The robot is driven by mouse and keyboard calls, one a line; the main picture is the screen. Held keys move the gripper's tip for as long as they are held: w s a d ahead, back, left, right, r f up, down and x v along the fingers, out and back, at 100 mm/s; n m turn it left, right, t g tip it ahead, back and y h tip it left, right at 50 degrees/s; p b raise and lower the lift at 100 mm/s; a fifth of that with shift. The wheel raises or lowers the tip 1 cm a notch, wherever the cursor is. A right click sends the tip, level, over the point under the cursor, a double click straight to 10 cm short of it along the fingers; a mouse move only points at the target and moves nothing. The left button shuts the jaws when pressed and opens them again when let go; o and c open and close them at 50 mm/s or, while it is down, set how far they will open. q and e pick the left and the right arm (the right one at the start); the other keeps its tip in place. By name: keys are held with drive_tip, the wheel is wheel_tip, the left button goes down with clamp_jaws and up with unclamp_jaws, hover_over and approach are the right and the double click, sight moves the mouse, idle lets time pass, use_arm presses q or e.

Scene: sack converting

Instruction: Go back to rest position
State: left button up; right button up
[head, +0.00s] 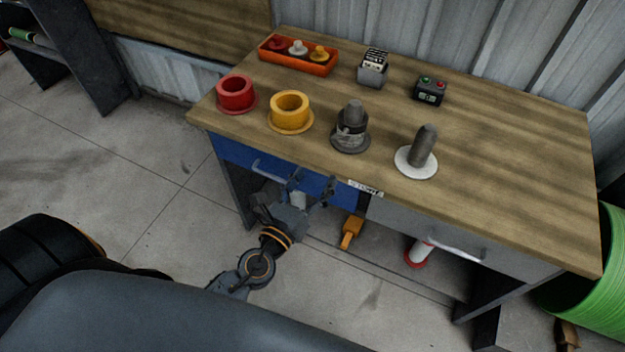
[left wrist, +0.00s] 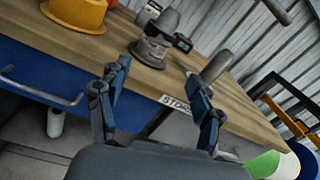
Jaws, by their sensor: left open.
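My left gripper (head: 311,184) is in front of the workbench, near the blue drawer (head: 235,160) and below the front edge of the top. In the left wrist view its two fingers (left wrist: 157,74) stand apart with nothing between them. The "STORE" label (left wrist: 176,104) on the bench edge shows behind the fingers. My right gripper is not in view.
The wooden bench top (head: 500,150) carries a red ring (head: 236,94), a yellow ring (head: 290,110), a dark grey spindle (head: 351,128), a spindle on a white base (head: 422,150), an orange tray (head: 275,58) and a button box (head: 430,91). Floor (head: 140,180) is clear at left.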

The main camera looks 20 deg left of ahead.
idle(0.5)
use_arm(q)
drive_tip(key=s+a+f+n+g+y, duration=0.1)
drive_tip(key=s+a+f+n+g, duration=0.3)
drive_tip(key=f, duration=0.6)
drive_tip(key=s+d+f+n+g, duration=0.1)
drive_tip(key=s+f+n+g, duration=0.1)
drive_tip(key=f+n, duration=0.65)
drive_tip(key=s+a+f+n+g+y, duration=0.1)
drive_tip(key=s+a+f+n+g, duration=0.15)
drive_tip(key=f, duration=1.05)
drive_tip(key=s+f+n+g, duration=0.4)
drive_tip(key=s+f+n, duration=0.4)
drive_tip(key=s, duration=0.6)
drive_tip(key=s+f+n+g, duration=0.4)
drive_tip(key=s+f+n, duration=0.4)
drive_tip(key=s, duration=0.6)
wheel_tip(320, 180, down, 2)
drive_tip(key=shift+s+h, duration=0.25)
drive_tip(key=shift+h, duration=0.15)
drive_tip(key=shift+g, duration=0.25)
